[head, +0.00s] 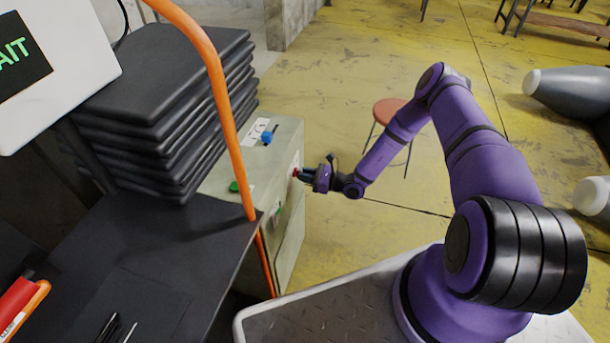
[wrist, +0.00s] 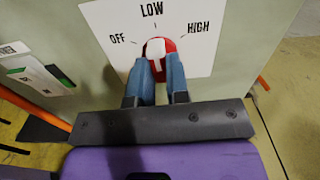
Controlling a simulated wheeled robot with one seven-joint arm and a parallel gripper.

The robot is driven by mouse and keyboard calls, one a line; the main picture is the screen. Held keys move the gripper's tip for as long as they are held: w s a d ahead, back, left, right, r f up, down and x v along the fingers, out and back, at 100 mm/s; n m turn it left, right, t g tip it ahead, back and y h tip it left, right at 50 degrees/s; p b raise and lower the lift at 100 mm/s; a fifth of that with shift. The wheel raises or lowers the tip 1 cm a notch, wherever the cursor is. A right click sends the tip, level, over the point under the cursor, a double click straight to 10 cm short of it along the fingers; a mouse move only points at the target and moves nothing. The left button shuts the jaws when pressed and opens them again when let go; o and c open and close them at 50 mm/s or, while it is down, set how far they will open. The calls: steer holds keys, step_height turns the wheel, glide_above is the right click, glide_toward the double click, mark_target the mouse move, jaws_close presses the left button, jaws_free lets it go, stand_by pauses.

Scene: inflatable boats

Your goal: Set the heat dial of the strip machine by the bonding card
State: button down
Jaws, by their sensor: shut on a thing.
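The strip machine (head: 290,240) is a grey-green cabinet left of my arm. Its red heat dial (wrist: 170,46) sits on a white plate (wrist: 115,15) marked OFF, LOW and HIGH. The dial's white mark points up, roughly toward LOW. My gripper (wrist: 158,68) is shut on the dial, with a blue finger at each side of its lower part. In the head view my gripper (head: 300,174) reaches the machine's side, and the dial is mostly hidden. I cannot identify a readable bonding card.
A blue knob (head: 267,138) and a green button (head: 233,187) are on the machine's top. Black folded sheets (head: 165,85) are stacked beside it. An orange tube (head: 225,105) rises in front. A screen (head: 20,62) shows "AIT". A stool (head: 389,108) stands behind my arm.

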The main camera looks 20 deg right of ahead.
steer(key=shift+f, duration=0.1)
stand_by(0.5)
steer(key=c, duration=1.1)
jaws_free()
steer(key=v, duration=1.1)
steer(key=shift+w, duration=0.1)
